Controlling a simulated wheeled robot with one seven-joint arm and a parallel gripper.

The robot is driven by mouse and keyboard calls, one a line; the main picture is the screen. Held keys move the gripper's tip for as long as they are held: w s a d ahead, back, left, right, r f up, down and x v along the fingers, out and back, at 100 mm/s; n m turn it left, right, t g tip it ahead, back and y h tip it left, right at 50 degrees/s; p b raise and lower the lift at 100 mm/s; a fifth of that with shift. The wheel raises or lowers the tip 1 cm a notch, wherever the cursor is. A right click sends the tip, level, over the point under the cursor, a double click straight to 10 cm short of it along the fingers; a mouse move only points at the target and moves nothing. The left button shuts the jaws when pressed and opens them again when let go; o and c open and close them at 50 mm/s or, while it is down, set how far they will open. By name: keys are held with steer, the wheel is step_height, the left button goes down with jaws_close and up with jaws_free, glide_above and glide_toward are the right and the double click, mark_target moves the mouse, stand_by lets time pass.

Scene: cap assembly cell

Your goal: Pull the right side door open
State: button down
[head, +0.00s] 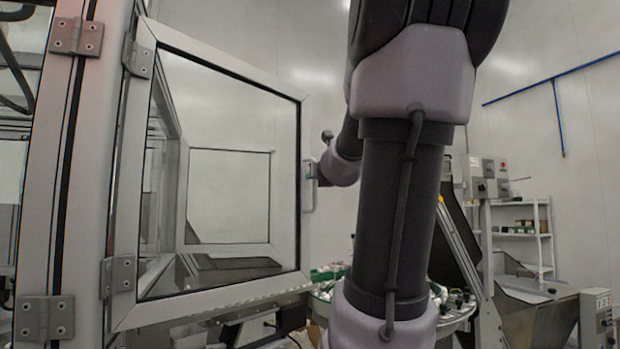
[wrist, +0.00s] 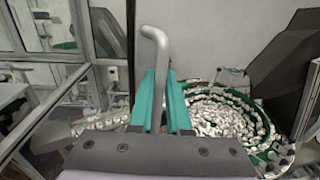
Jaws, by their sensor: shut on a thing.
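The right side door (head: 222,69) is a clear pane in a grey metal frame, hinged at its left edge to the machine's post in the head view. It appears to stand swung out at an angle from the machine's side. Its pale handle (head: 308,186) is on the far right edge of the frame. In the wrist view the handle (wrist: 153,36) is a bent grey bar rising between the teal fingers. My gripper (wrist: 161,78) is shut on this bar. In the head view my arm hides most of the gripper.
A round bowl of small white parts with a green rim (wrist: 266,120) lies beyond my gripper to the right. Grey machine units (head: 545,310) and a white shelf (head: 545,235) stand at the right. The machine's post (head: 95,180) is at the left.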

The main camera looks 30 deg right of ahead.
steer(key=c, duration=1.2)
jaws_free()
steer(key=shift+o, duration=0.2)
steer(key=v, duration=1)
steer(key=shift+s+a, duration=0.15)
steer(key=shift+s, duration=0.25)
steer(key=shift+r, duration=0.1)
